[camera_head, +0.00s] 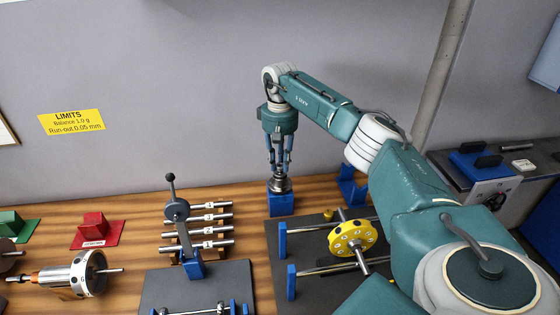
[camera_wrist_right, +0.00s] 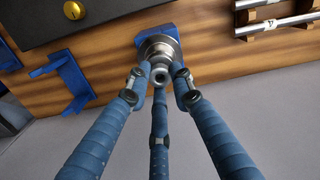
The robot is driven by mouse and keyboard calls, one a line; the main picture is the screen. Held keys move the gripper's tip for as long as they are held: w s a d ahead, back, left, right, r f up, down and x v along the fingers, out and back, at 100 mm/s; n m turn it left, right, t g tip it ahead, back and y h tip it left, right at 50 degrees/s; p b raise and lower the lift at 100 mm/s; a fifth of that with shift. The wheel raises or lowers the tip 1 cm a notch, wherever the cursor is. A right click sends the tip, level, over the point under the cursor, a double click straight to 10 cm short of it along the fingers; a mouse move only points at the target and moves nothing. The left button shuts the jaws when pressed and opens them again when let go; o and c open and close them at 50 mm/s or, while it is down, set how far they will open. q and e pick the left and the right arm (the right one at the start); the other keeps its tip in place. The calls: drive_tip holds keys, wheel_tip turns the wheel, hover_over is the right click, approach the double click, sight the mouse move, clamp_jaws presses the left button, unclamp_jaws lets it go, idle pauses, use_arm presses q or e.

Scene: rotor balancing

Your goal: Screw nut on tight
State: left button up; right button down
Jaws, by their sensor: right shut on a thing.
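My right gripper (camera_head: 278,168) points straight down over a blue block (camera_head: 281,204) on the wooden bench. Its fingers are shut on a round silver metal piece (camera_head: 279,184) that sits on top of the block. In the right wrist view, the gripper's three blue fingers (camera_wrist_right: 160,82) close around the metal piece (camera_wrist_right: 158,47), and the blue block (camera_wrist_right: 176,40) shows behind it. The piece has a round hole or stud end at its centre. I cannot tell the nut from the rest of the metal piece. My left gripper is not in view.
A yellow rotor (camera_head: 353,238) rests on a shaft on the black plate right of the block. A blue bracket (camera_head: 350,187) stands right of the block.

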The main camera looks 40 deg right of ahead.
drive_tip(key=shift+f, duration=0.35)
idle(0.7)
drive_tip(key=shift+r+m+p, duration=0.15)
drive_tip(key=shift+m+p, duration=0.2)
drive_tip(key=shift+m, duration=0.65)
drive_tip(key=m+p, duration=0.1)
drive_tip(key=m, duration=0.2)
drive_tip(key=shift+m, duration=0.3)
drive_tip(key=m+p, duration=0.1)
drive_tip(key=m, duration=0.4)
drive_tip(key=m+p, duration=0.1)
drive_tip(key=m, duration=0.2)
drive_tip(key=shift+m, duration=0.3)
drive_tip(key=m, duration=0.3)
drive_tip(key=shift+p, duration=0.4)
drive_tip(key=shift+f+m, duration=0.3)
drive_tip(key=shift+m, duration=0.3)
